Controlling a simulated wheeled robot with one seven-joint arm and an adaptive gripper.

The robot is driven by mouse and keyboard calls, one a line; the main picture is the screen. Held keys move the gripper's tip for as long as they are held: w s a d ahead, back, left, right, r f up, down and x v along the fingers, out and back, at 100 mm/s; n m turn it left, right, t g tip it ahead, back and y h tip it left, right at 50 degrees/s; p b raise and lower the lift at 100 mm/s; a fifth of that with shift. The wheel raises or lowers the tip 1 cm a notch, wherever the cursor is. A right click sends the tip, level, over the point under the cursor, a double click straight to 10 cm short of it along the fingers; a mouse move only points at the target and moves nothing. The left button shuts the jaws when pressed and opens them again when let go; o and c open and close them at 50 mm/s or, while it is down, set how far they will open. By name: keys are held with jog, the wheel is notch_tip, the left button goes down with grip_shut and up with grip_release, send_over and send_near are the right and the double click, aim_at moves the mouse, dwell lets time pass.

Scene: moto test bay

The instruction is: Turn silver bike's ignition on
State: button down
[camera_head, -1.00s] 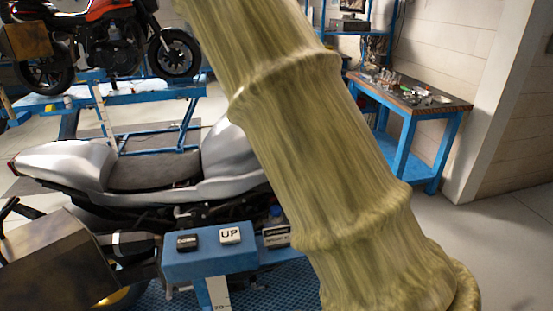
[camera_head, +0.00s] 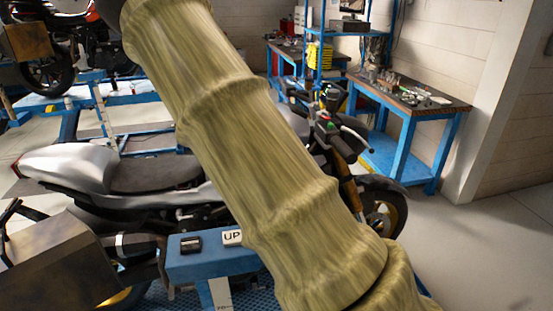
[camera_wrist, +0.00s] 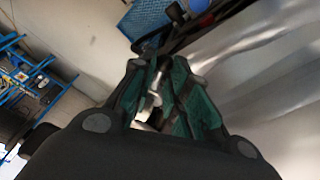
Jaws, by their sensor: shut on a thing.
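The silver bike (camera_head: 65,165) stands on a blue lift, with its seat and side in the head view. Its handlebar area (camera_head: 330,125) shows right of my arm, with small red and green spots on it. The ignition cannot be made out. My gripper (camera_wrist: 160,68) shows in the wrist view with dark green fingers close together, shut on a small pale metallic piece (camera_wrist: 155,82). I cannot tell what this piece is. The gripper is hidden in the head view.
A blue control box (camera_head: 210,262) with an UP button (camera_head: 232,238) stands in front of the bike. A blue workbench (camera_head: 410,100) with small parts stands behind, right. Another motorcycle (camera_head: 90,45) is on a lift at back left. The floor at right is clear.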

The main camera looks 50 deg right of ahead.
jog(key=shift+f, duration=0.1)
dwell(0.6)
jog(key=c, duration=1.5)
grip_release()
jog(key=shift+w, duration=0.15)
jog(key=v, duration=1.2)
jog(key=shift+w, duration=0.1)
